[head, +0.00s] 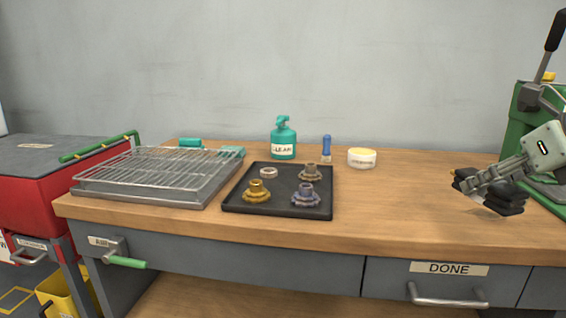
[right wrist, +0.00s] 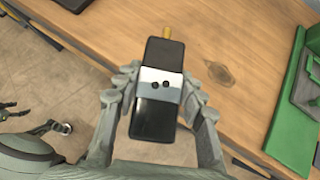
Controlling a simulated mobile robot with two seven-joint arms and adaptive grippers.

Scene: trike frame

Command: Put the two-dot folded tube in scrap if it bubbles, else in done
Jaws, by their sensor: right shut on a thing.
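The folded tube (head: 500,203) is black, with a pale band showing two dark dots and a brass-coloured stem at one end in the right wrist view (right wrist: 155,118). My right gripper (head: 482,184) is shut on it and holds it above the right part of the bench. Fingers lie on both sides of the band. No bubbles show on its visible face. The drawer labelled DONE (head: 440,286) is shut in the bench front. A teal pump bottle (head: 283,135), its label partly legible as LEAK, stands at the back of the bench. No label reading scrap is legible.
A black tray (head: 279,205) holds several metal parts. A wire rack (head: 160,170) over a metal tray fills the left. A blue-capped bottle (head: 326,147) and a round tub (head: 362,158) stand behind. A green press (head: 530,135) is at right. A yellow bin (head: 60,297) is low left.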

